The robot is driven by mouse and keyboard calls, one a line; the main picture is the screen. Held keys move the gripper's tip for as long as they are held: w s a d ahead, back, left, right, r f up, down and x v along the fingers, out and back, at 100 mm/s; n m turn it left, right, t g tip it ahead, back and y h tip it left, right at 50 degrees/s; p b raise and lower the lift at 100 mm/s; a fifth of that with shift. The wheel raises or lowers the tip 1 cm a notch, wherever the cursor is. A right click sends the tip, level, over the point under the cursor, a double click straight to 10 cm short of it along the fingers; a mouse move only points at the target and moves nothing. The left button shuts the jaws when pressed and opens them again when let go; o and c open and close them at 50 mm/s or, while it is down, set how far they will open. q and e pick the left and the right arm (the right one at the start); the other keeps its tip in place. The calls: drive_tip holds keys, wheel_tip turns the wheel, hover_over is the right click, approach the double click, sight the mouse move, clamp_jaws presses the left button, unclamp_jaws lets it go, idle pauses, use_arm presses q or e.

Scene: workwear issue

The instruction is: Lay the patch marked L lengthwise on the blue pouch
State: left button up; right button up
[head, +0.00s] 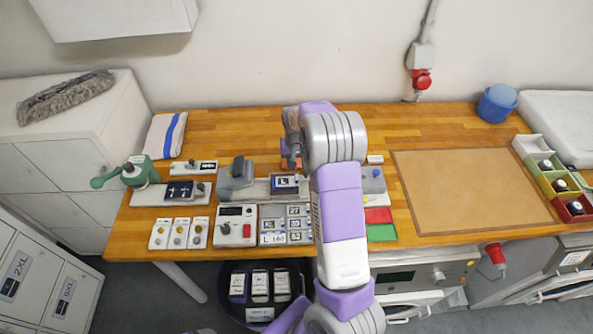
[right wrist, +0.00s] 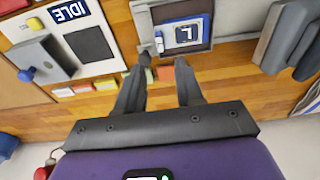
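A patch marked L (head: 284,182) lies on a dark blue piece in a grey station (head: 259,189) at the middle of the table. In the right wrist view the L patch (right wrist: 184,33) is framed by the dark blue piece (right wrist: 205,22), which may be the blue pouch. My right gripper (head: 291,158) is above the station; its fingertips (right wrist: 160,62) are apart with nothing gripped between them, just short of the patch in that view. My arm hides part of the table right of the patch. My left gripper is in neither view.
A tray of several small patches (head: 298,211) sits in front of the station. A device reading IDLE (right wrist: 70,11) stands beside it in the right wrist view. A brown mat (head: 470,190) at right is clear. Coloured bins (head: 574,207) stand at the far right.

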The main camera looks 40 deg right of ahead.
wheel_tip(320, 180, up, 4)
drive_tip(key=shift+s+a+f, duration=0.1)
drive_tip(key=shift+s+f, duration=0.05)
drive_tip(key=shift+f, duration=0.1)
idle(0.5)
